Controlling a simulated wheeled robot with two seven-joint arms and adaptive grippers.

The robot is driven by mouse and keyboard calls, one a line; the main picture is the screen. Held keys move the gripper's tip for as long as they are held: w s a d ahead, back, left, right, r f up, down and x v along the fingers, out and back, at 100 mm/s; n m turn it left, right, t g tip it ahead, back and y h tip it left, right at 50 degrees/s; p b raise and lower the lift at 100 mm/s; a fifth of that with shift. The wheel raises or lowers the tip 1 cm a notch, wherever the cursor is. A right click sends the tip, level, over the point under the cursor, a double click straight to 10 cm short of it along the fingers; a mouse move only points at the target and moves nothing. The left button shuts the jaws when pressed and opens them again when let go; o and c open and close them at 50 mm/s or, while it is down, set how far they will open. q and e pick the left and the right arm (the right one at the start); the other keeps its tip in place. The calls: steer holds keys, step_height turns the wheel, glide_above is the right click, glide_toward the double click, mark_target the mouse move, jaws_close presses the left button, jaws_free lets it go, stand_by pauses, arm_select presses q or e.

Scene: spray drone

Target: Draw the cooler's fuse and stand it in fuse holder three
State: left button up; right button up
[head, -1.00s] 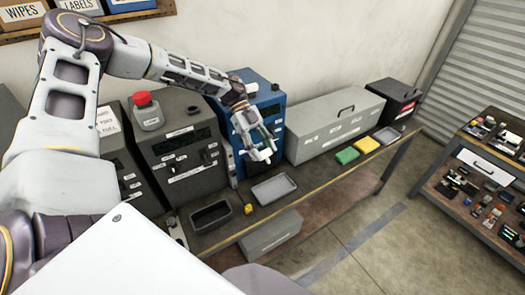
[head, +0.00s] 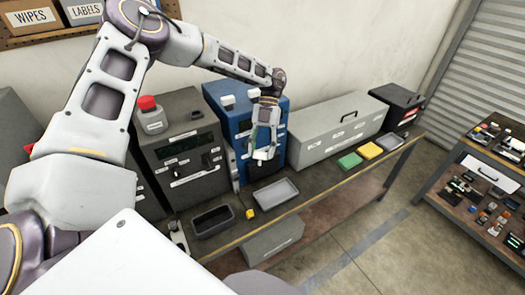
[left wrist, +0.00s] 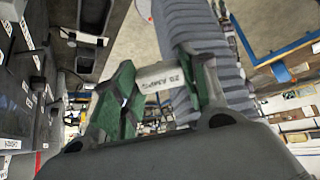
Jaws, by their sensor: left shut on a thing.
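My left gripper (head: 263,154) hangs pointing down in front of the blue unit (head: 216,108), which may be the cooler. In the left wrist view its green-padded fingers (left wrist: 158,85) are shut on a small white fuse (left wrist: 167,77) with printed lettering, held crosswise between them. The gripper appears above the bench and apart from the grey tray (head: 292,186). I cannot tell which part is fuse holder three. My right gripper is not in view.
A dark grey unit (head: 180,145) stands left of the blue one, and a long grey case (head: 330,130) stands right of it. A black bin (head: 212,221), a yellow block (head: 250,213), and green (head: 349,160) and yellow (head: 370,150) pads lie along the bench front. A shelf (head: 440,178) stands at right.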

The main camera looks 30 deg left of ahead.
arm_select(q)
steer(key=m+y, duration=0.2)
steer(key=m, duration=0.1)
steer(key=r+m+y, duration=0.1)
steer(key=m, duration=0.1)
steer(key=shift+s+a+t, duration=0.15)
steer(key=shift+a+t, duration=0.15)
steer(key=m+y, duration=0.1)
steer(key=r+m+t, duration=0.1)
steer(key=m, duration=0.1)
steer(key=m+y, duration=0.1)
steer(key=m, duration=0.1)
steer(key=shift+s+a+r+t+y, duration=0.2)
steer(key=shift+a+t+y, duration=0.1)
steer(key=shift+a+t, duration=0.1)
steer(key=a+r+m+t+h, duration=0.1)
steer(key=a+r+m, duration=0.3)
steer(key=r+m, duration=0.4)
steer(key=s+a+r+m+t+h, duration=0.1)
steer(key=a+r+m+t, duration=0.3)
steer(key=r+m, duration=0.4)
steer(key=shift+s+a+r+m+h, duration=0.15)
steer(key=shift+a+m+h, duration=0.1)
steer(key=shift+m+h, duration=0.3)
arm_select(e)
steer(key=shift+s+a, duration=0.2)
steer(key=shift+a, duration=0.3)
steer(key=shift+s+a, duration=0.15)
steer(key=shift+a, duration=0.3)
